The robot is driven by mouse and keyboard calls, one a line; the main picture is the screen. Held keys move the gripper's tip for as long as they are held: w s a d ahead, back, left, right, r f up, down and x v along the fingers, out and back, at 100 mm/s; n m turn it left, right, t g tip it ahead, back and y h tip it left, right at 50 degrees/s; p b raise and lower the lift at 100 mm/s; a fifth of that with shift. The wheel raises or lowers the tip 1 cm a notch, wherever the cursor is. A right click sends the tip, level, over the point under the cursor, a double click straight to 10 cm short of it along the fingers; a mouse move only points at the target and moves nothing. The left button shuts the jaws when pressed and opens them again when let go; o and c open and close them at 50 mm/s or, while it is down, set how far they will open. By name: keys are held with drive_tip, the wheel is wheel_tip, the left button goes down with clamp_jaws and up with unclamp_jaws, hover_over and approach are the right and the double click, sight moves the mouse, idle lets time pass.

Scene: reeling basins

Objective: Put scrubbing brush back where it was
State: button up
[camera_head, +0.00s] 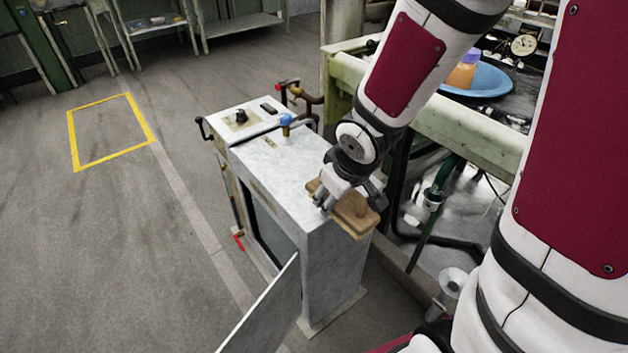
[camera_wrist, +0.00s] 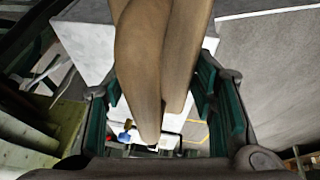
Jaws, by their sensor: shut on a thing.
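The scrubbing brush (camera_head: 355,216) is a light brown wooden block in the head view, over the near right corner of the pale metal cabinet's top (camera_head: 278,168). My gripper (camera_head: 347,197) is shut on it from above. In the wrist view the brown wood of the brush (camera_wrist: 152,55) runs between my green-padded fingers (camera_wrist: 160,105) and fills the middle. The brush sticks out past the cabinet's edge. I cannot tell whether it touches the top. Its bristles are not clearly seen.
The cabinet's door (camera_head: 262,312) hangs open at the front. A blue-topped valve (camera_head: 286,122) and a black knob (camera_head: 241,116) stand at the top's far end. A green-edged basin bench (camera_head: 450,120) with a blue bowl (camera_head: 484,82) is at right. Floor at left is clear.

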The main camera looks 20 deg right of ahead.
drive_tip(key=shift+w+d+r, duration=0.1)
drive_tip(key=shift+w, duration=0.05)
drive_tip(key=shift+w+p, duration=0.55)
drive_tip(key=shift+w, duration=0.45)
drive_tip(key=w, duration=0.4)
drive_tip(key=w+a+f, duration=0.1)
drive_tip(key=w, duration=0.4)
drive_tip(key=w+a, duration=0.1)
drive_tip(key=w, duration=0.3)
drive_tip(key=shift+w+a+f, duration=0.1)
drive_tip(key=shift+w+f, duration=0.15)
wheel_tip(320, 180, down, 4)
drive_tip(key=shift+w+r+b, duration=0.15)
drive_tip(key=shift+b, duration=0.85)
drive_tip(key=shift+r, duration=0.1)
drive_tip(key=o, duration=1)
